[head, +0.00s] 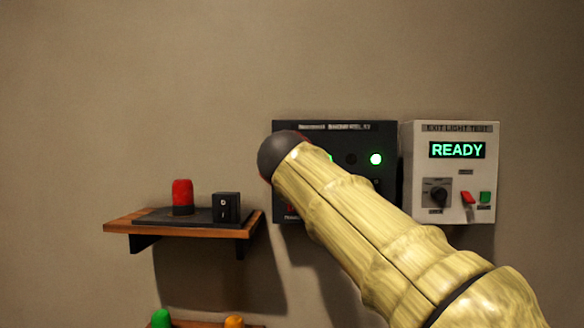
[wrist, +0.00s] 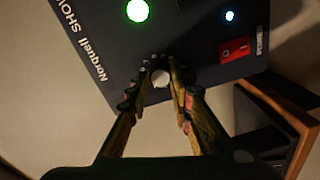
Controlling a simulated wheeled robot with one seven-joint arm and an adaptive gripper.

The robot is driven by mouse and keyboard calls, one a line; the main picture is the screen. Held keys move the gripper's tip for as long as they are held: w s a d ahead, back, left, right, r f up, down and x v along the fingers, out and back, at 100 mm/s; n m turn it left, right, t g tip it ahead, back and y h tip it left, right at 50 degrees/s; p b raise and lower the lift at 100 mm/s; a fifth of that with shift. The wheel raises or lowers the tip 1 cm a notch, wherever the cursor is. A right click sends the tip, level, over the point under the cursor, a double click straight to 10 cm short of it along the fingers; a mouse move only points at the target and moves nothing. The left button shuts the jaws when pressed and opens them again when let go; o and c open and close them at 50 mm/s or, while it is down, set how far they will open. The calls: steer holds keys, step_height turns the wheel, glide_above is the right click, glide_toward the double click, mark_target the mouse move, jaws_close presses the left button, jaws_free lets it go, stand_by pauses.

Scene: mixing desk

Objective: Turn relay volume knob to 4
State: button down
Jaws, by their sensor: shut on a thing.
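The black relay panel (head: 335,127) hangs on the wall in the head view, partly hidden behind my arm. It also shows in the wrist view (wrist: 100,35), turned on its side. A small pale round knob (wrist: 161,79) shows between my fingertips on the panel's face. My gripper (wrist: 160,72) is shut on this knob, one finger on each side. The knob's pointer and scale cannot be read. In the head view my arm hides the gripper and the knob.
A lit green lamp (wrist: 137,10), a small bluish lamp (wrist: 229,15) and a red rocker switch (wrist: 236,48) are on the panel. The white exit light test box (head: 457,205) reading READY stands close on the right. A wooden shelf (head: 125,226) juts out at lower left.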

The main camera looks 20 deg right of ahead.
steer(key=shift+f+m, duration=0.2)
steer(key=shift+m, duration=0.1)
stand_by(0.4)
steer(key=c, duration=1.6)
jaws_free()
steer(key=shift+r, duration=0.1)
steer(key=shift+o, duration=0.2)
steer(key=shift+s, duration=0.1)
steer(key=v, duration=1.1)
steer(key=shift+s, duration=0.4)
